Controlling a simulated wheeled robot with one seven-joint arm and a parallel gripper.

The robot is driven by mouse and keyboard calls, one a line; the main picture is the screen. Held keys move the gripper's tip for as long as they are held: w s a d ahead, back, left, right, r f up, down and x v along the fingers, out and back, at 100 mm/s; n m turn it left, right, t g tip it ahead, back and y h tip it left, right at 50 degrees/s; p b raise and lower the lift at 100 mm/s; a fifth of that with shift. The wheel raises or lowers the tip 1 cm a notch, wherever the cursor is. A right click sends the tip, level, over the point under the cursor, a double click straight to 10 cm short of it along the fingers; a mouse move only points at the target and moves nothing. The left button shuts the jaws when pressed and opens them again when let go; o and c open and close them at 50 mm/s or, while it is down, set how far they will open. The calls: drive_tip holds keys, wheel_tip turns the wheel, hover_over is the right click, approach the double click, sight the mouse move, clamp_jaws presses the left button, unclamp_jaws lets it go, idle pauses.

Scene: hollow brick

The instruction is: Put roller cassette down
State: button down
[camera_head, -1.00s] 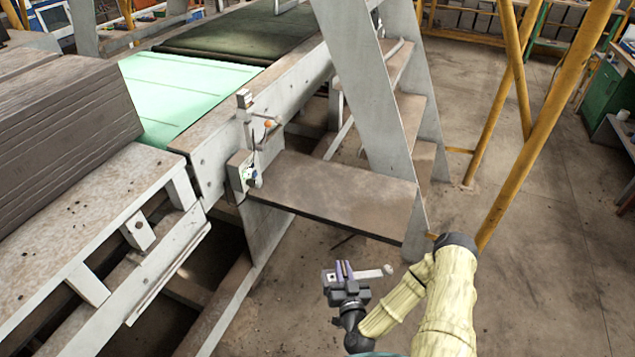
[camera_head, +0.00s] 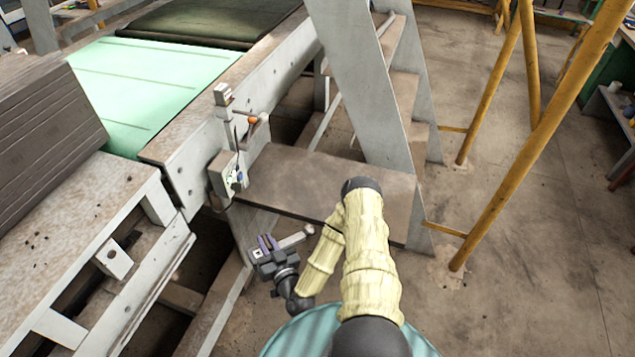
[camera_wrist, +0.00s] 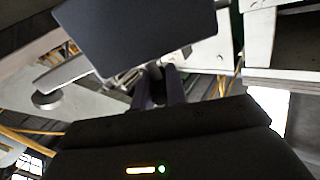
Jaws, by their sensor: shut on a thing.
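My gripper (camera_head: 267,243), with purple fingers, is shut on the roller cassette (camera_head: 293,240). The cassette is a small grey piece with a light arm and a round end pointing right. I hold it in the air left of and in front of the brown step plate (camera_head: 320,190), below the conveyor side. In the wrist view my fingers (camera_wrist: 160,88) show behind the cassette's dark flat plate (camera_wrist: 140,35), and its round end (camera_wrist: 47,99) is at the left. The fingers hide part of the cassette.
A grey conveyor frame (camera_head: 190,170) with a sensor bracket (camera_head: 225,175) runs along the left. Grey stairs (camera_head: 365,80) rise behind the step plate. Yellow posts (camera_head: 530,150) stand right. Open concrete floor lies at the right.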

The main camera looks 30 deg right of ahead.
drive_tip(key=shift+w+a, duration=0.15)
drive_tip(key=shift+w, duration=0.2)
drive_tip(key=shift+s+r, duration=0.1)
drive_tip(key=shift+s, duration=0.05)
drive_tip(key=shift+w+f+n+y+b, duration=0.45)
drive_tip(key=shift+w+b, duration=0.2)
drive_tip(key=shift+b, duration=0.55)
drive_tip(key=w+d+r+h+b, duration=0.1)
drive_tip(key=w+d+b, duration=0.3)
drive_tip(key=d+b, duration=0.3)
drive_tip(key=w+d+r+h+b, duration=0.15)
drive_tip(key=w+d+b, duration=0.3)
drive_tip(key=d, duration=0.55)
drive_tip(key=s+d+r+m+g+h, duration=0.1)
drive_tip(key=d+r+m+h, duration=0.2)
drive_tip(key=d, duration=0.6)
drive_tip(key=s+d+r+m+g+h, duration=0.1)
drive_tip(key=s+d+r+m+h, duration=0.1)
drive_tip(key=d, duration=0.6)
drive_tip(key=shift+d+r+m+h, duration=0.45)
drive_tip(key=shift+r+h, duration=0.35)
drive_tip(key=shift+r, duration=0.1)
